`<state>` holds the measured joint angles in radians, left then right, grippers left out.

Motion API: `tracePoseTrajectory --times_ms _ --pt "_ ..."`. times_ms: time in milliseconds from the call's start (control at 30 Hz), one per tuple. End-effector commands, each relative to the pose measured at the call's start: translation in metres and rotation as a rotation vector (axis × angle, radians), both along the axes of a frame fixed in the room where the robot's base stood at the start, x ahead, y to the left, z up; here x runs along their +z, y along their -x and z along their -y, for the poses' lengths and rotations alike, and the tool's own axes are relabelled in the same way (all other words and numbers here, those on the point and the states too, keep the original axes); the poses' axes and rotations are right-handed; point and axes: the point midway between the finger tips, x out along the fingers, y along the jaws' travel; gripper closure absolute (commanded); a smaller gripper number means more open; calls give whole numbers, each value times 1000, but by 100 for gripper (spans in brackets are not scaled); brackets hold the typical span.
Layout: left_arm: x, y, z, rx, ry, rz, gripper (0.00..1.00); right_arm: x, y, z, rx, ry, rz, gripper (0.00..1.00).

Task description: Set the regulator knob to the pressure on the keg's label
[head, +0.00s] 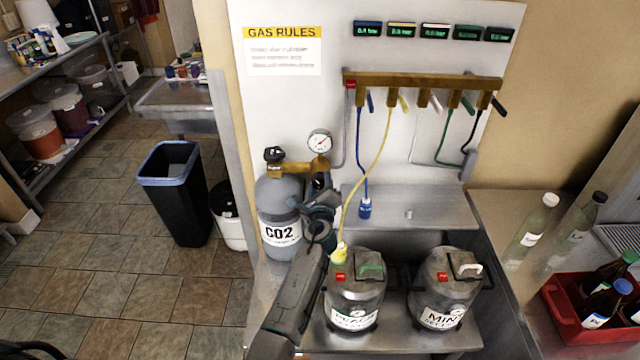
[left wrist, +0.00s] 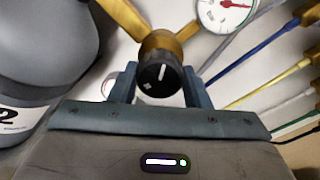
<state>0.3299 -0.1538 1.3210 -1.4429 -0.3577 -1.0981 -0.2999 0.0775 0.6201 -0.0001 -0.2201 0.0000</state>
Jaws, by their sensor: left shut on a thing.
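The black regulator knob (left wrist: 160,76) with a white pointer line sits on the brass regulator body, between the two fingers of my left gripper (left wrist: 158,88). The fingers are closed on its sides. In the head view my left gripper (head: 318,200) reaches up to the regulator and hides the knob. The round pressure gauge (head: 320,142) has a red needle and shows partly in the left wrist view (left wrist: 226,12). The left keg (head: 356,290) has a white label (head: 354,319), partly legible. The right keg (head: 444,285) has a label (head: 443,317) reading "MIN" and more. My right gripper is not in view.
The grey CO2 cylinder (head: 278,205) stands just left of my gripper. A brass manifold (head: 420,82) carries coloured hoses; a yellow hose (head: 372,165) runs down to the left keg. Several small displays line the panel top. A red crate (head: 568,318) with bottles is at right.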

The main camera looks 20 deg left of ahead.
Motion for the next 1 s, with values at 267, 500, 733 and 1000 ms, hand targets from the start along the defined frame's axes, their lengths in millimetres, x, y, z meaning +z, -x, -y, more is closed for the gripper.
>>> tracePoseTrajectory --times_ms 267,500,733,1000 --pt "-4 1 0 -1 -158 -52 80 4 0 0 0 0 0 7" --pt "-5 1 0 -1 -226 -72 80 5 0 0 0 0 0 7" --pt "-5 1 0 -1 -242 -77 80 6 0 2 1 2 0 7" --pt "-5 2 0 -1 -242 -77 80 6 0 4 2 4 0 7"
